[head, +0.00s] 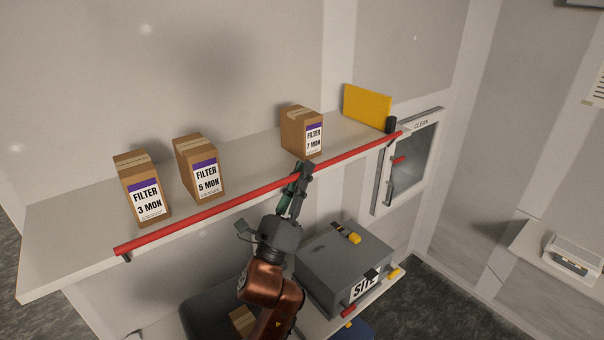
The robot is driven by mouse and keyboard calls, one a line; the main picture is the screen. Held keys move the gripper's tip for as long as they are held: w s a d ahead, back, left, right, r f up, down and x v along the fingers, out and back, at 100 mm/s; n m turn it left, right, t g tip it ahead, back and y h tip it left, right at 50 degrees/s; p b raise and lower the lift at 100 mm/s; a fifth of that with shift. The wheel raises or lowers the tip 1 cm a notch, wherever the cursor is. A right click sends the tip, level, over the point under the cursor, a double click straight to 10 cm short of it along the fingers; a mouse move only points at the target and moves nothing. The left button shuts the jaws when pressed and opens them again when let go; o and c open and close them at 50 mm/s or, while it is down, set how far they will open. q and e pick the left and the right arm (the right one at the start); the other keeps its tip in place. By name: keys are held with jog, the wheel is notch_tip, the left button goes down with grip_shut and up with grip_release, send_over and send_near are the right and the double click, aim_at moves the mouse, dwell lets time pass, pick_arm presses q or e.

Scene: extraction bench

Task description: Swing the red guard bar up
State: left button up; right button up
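The red guard bar (215,208) runs along the front edge of the long shelf, from a bracket at the left end to a black pivot at the right end. It lies low, in front of the filter boxes.
Boxes labelled FILTER 3 MON (145,195), FILTER 5 MON (199,170) and FILTER 7 MON (301,132) stand on the shelf (70,228). A yellow panel (367,106) stands at its right. A grey SITE case (340,265) sits below. A CLEAN cabinet (415,160) is at right.

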pick_arm(q)
jog(key=shift+s, duration=0.15)
grip_shut()
pick_arm(e)
jog(key=shift+s, duration=0.25)
pick_arm(q)
jog(key=shift+r, duration=0.1)
pick_arm(e)
jog(key=shift+s, duration=0.3)
